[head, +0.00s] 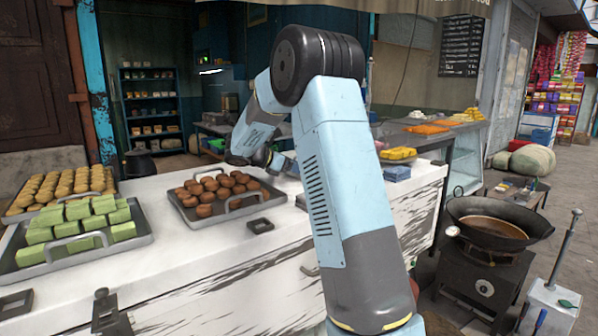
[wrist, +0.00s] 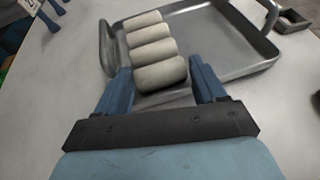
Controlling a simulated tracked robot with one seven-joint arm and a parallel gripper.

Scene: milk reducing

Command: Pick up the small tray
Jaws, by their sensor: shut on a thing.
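The small tray (wrist: 235,45) is grey metal with raised handles at its left and right ends. It carries several pale, cylindrical rolls (wrist: 160,73) in a row on its left side. My gripper (wrist: 163,88) is at the tray's near side, its blue fingers on either side of the nearest roll's end. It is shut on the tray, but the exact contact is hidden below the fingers.
A tray of brown balls (head: 203,221), a tray of green blocks (head: 135,233) and a tray of yellow sweets (head: 14,216) stand on the white counter (head: 215,262). A small dark square dish (wrist: 293,20) lies beyond the small tray. A wok (head: 500,238) stands at right.

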